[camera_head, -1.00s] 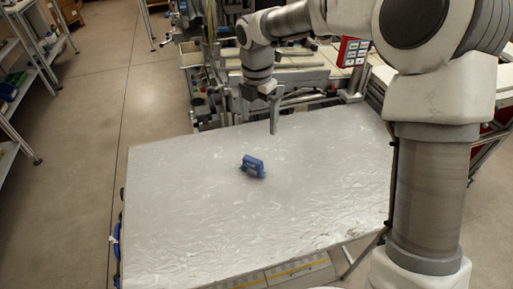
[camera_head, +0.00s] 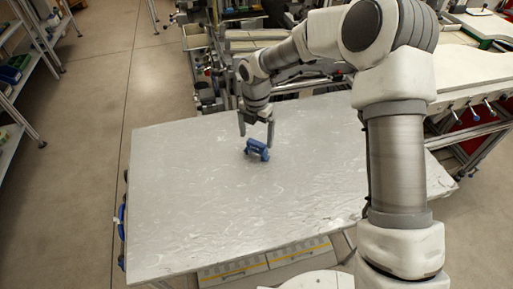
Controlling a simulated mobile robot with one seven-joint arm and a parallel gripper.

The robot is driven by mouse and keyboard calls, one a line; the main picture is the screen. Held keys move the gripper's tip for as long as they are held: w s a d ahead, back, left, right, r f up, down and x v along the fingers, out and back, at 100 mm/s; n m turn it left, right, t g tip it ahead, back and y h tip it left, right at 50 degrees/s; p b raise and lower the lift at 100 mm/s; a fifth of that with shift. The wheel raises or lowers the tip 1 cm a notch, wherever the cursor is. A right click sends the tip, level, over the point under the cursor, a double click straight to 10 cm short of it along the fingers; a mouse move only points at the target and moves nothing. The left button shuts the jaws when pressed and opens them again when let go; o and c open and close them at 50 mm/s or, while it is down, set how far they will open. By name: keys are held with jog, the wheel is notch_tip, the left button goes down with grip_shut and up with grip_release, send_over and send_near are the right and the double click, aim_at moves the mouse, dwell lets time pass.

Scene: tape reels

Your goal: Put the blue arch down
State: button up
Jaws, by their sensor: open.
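The blue arch (camera_head: 257,150) stands on the silver table top (camera_head: 230,210), a little behind the table's middle. My gripper (camera_head: 256,133) is open with its fingers pointing down. Its fingertips appear just above and behind the arch, with one finger to the left and one to the right in the picture. Nothing is between the fingers that I can see. I cannot tell the exact gap between the fingertips and the arch.
The table top around the arch is clear. Shelves (camera_head: 25,85) stand at the far left across open floor (camera_head: 90,130). A workbench with equipment is behind the table, and a white bench (camera_head: 470,85) stands at the right.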

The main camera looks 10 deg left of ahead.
aim_at(257, 142)
notch_tip(257, 142, down, 5)
jog(key=shift+f, duration=0.2)
jog(key=shift+r, duration=0.1)
jog(key=c, duration=1.4)
jog(key=shift+w+r, duration=0.1)
jog(key=shift+r, duration=0.05)
